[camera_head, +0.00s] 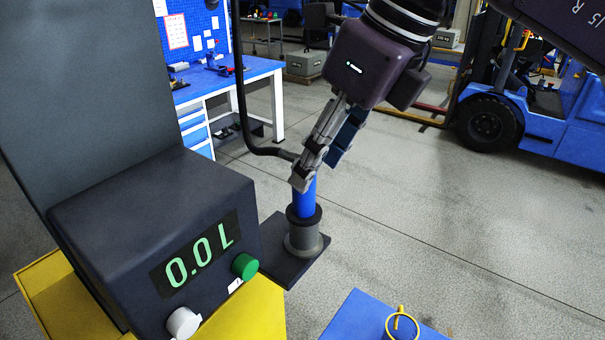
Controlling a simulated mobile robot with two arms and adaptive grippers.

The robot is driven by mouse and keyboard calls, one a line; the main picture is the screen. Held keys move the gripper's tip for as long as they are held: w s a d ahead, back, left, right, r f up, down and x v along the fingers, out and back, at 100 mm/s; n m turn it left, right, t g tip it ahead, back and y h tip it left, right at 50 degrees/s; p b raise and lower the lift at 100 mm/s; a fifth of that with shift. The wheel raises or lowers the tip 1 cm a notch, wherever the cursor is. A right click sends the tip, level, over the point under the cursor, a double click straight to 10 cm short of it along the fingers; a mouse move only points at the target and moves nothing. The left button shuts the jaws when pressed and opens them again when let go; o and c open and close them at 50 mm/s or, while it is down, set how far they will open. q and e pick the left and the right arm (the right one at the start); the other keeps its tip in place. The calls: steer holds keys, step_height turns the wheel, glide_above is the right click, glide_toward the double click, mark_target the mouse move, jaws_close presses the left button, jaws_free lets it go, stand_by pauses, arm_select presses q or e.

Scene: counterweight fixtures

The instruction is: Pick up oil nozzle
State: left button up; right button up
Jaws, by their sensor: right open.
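The oil nozzle (306,199) shows as a blue upright cylinder standing in a grey round holder (303,238) on a dark square plate. Its upper part is hidden behind my right gripper's near finger. A black hose (245,110) runs down and bends toward it. My right gripper (319,170) comes down from the top and is open. One finger is in front of the nozzle's top and the other is to its right. I cannot tell whether they touch it. My left gripper is not in view.
A dark dispenser (150,235) with a "0.0 L" display and green and white knobs stands close on the left, on a yellow base. A blue box top (352,318) with a yellow ring (402,325) is at the bottom. A workbench (225,80) and blue forklift (530,115) stand behind.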

mark_target(311, 217)
steer(key=p+x, duration=0.1)
steer(key=x, duration=0.2)
steer(key=shift+s+a+f+p, duration=0.1)
steer(key=shift+s+p, duration=0.1)
steer(key=shift+p, duration=0.15)
steer(key=x, duration=0.1)
steer(key=p+x, duration=0.1)
steer(key=shift+w+f, duration=0.35)
steer(key=shift+w+a+f, duration=0.15)
steer(key=shift+a+f, duration=0.05)
steer(key=shift+f, duration=0.45)
steer(key=c, duration=0.6)
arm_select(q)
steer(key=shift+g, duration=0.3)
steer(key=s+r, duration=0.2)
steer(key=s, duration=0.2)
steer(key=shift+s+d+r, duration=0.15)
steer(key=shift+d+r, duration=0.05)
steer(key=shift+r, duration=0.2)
arm_select(e)
jaws_close()
